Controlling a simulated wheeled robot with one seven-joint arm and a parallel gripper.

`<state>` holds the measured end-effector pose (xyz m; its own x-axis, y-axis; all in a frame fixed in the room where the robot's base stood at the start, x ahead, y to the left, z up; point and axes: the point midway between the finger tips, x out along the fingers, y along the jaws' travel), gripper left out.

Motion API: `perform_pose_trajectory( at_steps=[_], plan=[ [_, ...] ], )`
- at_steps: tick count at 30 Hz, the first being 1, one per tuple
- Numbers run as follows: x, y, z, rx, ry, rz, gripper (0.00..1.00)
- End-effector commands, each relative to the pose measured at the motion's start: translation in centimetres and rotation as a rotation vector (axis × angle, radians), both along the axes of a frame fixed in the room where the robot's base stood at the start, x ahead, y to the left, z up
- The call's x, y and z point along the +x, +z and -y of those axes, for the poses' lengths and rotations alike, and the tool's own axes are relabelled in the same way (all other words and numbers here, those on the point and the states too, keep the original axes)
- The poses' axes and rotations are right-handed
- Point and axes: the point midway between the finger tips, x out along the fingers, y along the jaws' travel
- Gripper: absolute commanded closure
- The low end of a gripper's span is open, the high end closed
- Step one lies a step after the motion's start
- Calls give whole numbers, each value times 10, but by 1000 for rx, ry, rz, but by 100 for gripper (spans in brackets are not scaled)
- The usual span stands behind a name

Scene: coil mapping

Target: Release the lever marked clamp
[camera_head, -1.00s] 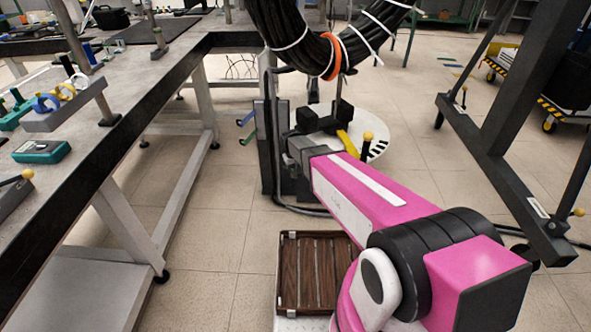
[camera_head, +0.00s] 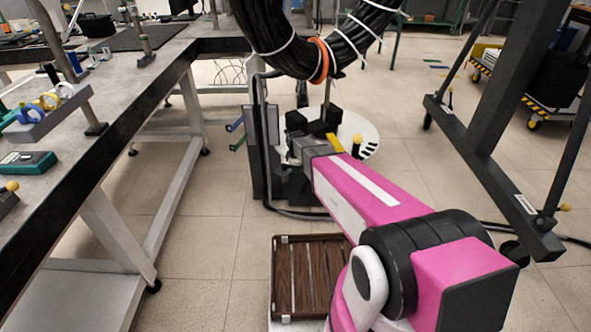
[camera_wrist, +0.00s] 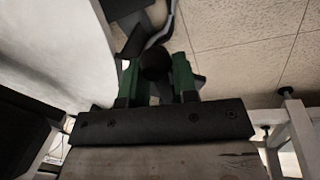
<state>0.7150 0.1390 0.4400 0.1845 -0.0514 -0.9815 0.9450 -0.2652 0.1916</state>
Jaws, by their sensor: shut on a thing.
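In the wrist view, my gripper (camera_wrist: 156,80) has its two green fingers closed on either side of a dark round knob (camera_wrist: 155,62). In the head view, my pink arm reaches to a dark stand (camera_head: 261,150), and my gripper's end is partly hidden among dark parts there. A yellow lever (camera_head: 335,142) shows just past the arm's end. A blue lever (camera_head: 235,124) and a green lever (camera_head: 238,144) stick out from the stand's left side. No clamp marking is readable, so I cannot tell which lever the held knob belongs to.
A thick black cable bundle (camera_head: 290,50) with an orange band hangs above the stand. A long workbench (camera_head: 150,95) runs along the left. A dark steel frame (camera_head: 495,150) stands at the right. A wooden crate (camera_head: 274,285) sits low in front.

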Motion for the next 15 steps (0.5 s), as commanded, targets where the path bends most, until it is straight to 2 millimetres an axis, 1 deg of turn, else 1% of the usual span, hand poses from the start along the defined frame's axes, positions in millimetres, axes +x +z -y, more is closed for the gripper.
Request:
perform_pose_trajectory(
  at_steps=[6,15],
  plan=[
    [11,0,3,0,149,2,100],
    [18,1,3,-1,266,2,100]
  ],
)
